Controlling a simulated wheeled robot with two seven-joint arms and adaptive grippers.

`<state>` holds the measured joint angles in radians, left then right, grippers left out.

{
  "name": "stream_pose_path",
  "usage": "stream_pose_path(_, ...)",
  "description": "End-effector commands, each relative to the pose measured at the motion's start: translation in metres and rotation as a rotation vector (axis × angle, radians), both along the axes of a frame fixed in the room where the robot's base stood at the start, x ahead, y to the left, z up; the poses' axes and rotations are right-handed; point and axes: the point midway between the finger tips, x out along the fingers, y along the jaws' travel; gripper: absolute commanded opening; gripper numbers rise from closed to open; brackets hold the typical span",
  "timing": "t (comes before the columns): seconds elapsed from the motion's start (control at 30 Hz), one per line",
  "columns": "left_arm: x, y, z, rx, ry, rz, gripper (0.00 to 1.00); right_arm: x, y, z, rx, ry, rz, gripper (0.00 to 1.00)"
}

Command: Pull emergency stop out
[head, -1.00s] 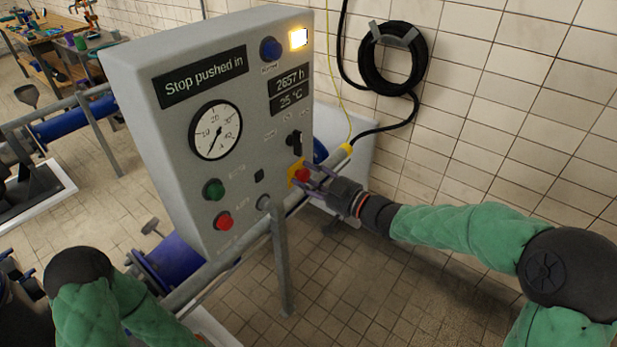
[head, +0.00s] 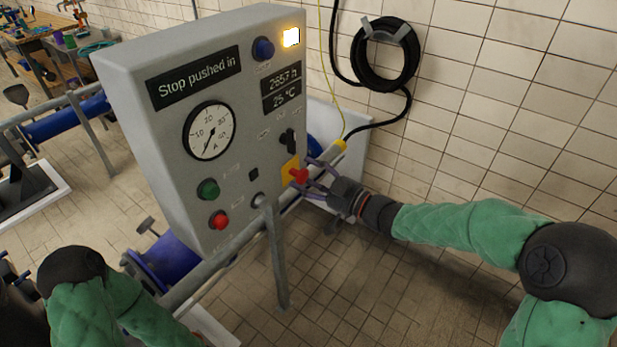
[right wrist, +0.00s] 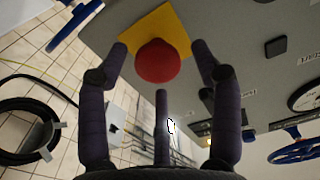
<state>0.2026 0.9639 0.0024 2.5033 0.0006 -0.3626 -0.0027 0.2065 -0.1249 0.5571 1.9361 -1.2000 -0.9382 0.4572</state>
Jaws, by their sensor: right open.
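The emergency stop is a red mushroom button (head: 299,175) on a yellow plate (head: 289,168) at the lower right of the grey control panel (head: 165,115). My right gripper (head: 318,176) is open at the button, its fingers spread around it in the head view. In the right wrist view the red button (right wrist: 157,61) and yellow plate (right wrist: 178,25) lie ahead between the spread purple fingers, with no finger clearly touching the button. The panel display (head: 195,77) reads "Stop pushed in". My left arm shows at the lower left, but its gripper is out of view.
A black rotary switch (head: 289,140) sits just above the button. A green button (head: 208,189) and another red button (head: 219,220) are further left. A yellow-ended cable (head: 340,145) and pipe rail pass close behind my right gripper. A coiled black hose (head: 385,55) hangs on the tiled wall.

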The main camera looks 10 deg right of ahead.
Motion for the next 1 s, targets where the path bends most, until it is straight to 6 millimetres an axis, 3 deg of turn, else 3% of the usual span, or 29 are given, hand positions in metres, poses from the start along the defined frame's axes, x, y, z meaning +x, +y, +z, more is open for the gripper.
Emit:
stream_pose_path(0.27, 0.000, 0.000, 0.000, 0.000, 0.000, 0.000, 0.40, -0.016, -0.016, -0.001, -0.001, 0.002, -0.005, 0.65)
stream_pose_path(0.7, 0.000, 0.000, 0.000, 0.000, 0.000, 0.000, 0.40, -0.078, -0.067, 0.000, -0.001, 0.001, -0.005, 0.65)
stream_pose_path(1.0, 0.000, 0.000, 0.000, 0.000, 0.000, 0.000, 0.40, -0.092, -0.078, 0.000, 0.000, 0.000, -0.001, 0.65)
